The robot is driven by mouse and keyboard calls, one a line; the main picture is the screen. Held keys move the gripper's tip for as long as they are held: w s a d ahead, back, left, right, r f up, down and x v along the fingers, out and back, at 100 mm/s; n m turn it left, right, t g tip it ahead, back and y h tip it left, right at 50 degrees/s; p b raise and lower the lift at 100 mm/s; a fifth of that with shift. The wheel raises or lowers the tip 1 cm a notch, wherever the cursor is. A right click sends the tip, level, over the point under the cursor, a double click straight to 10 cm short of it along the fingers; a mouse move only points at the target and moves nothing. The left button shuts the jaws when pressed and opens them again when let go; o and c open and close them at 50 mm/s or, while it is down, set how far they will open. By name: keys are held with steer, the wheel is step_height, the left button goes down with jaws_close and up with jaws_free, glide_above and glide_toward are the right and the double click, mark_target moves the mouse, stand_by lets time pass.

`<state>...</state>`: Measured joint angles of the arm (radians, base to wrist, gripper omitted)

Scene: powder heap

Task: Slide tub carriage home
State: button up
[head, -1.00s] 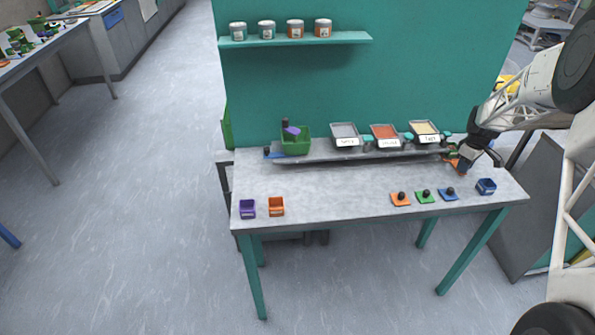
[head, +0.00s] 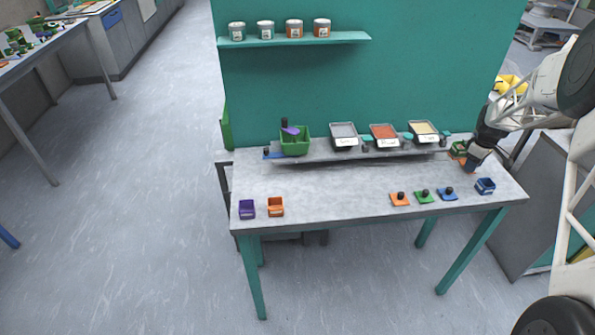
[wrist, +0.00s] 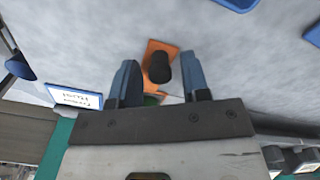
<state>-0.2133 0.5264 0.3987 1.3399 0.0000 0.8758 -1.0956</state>
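An orange plate (wrist: 155,50) with a black knob (wrist: 158,68) shows between and beyond the fingertips, with a gap on each side. A bit of green (wrist: 152,100) shows behind it.
A green bin (head: 295,147) and labelled powder trays (head: 383,145) stand along the shelf. Knobbed orange (head: 400,199), green (head: 424,196) and blue (head: 447,194) plates and a blue box (head: 485,186) lie at the front right. The table's middle is clear.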

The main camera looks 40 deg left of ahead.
steer(key=shift+r, duration=3.75)
steer(key=shift+s+d+r, duration=0.2)
steer(key=shift+s+r, duration=0.05)
steer(key=shift+r, duration=0.15)
steer(key=s+d+r+m+t, duration=0.1)
steer(key=s+d+r+m, duration=0.45)
steer(key=s+r, duration=0.8)
steer(key=s+d+r+m, duration=0.2)
steer(key=s+d+r, duration=0.7)
steer(key=s, duration=0.7)
steer(key=s+d+m, duration=0.3)
steer(key=s+m, duration=0.1)
steer(key=s, duration=1.4)
steer(key=s+d+f+m+t, duration=0.1)
steer(key=s+d+m, duration=0.2)
steer(key=s, duration=1.5)
steer(key=shift+s+d+m+t, duration=0.15)
steer(key=shift+m+t, duration=0.15)
steer(key=shift+m, duration=0.05)
